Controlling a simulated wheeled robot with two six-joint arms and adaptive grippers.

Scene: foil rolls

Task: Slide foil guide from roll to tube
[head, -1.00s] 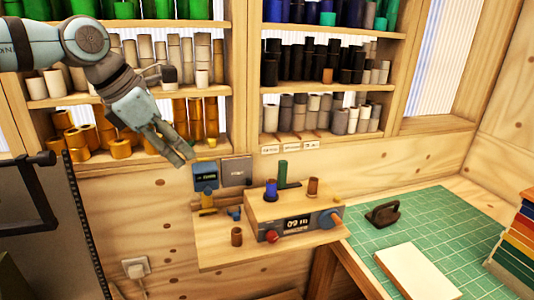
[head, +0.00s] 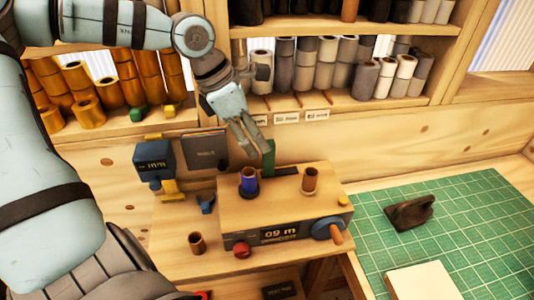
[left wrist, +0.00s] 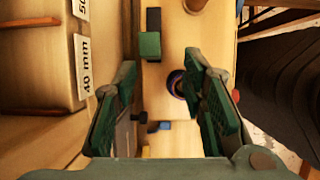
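The wooden winding box (head: 235,212) stands on a wooden ledge, its display reading "09 m". A blue roll (head: 249,182) stands upright at its left and a brown cardboard tube (head: 310,181) at its right. A green upright piece (head: 269,160), which looks like the foil guide, stands behind them, nearer the roll. My left gripper (head: 254,148) is open and empty, just above and beside the green piece, with no clear contact. In the left wrist view, the green block (left wrist: 150,46) lies beyond the parted fingers (left wrist: 160,85). My right gripper is not in view.
A blue display device (head: 154,158) stands left of the box. A loose brown tube (head: 197,243) stands on the ledge in front. Shelves of rolls rise behind. The green cutting mat (head: 465,225) at right holds a dark handled tool (head: 409,212) and a pale block (head: 427,281).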

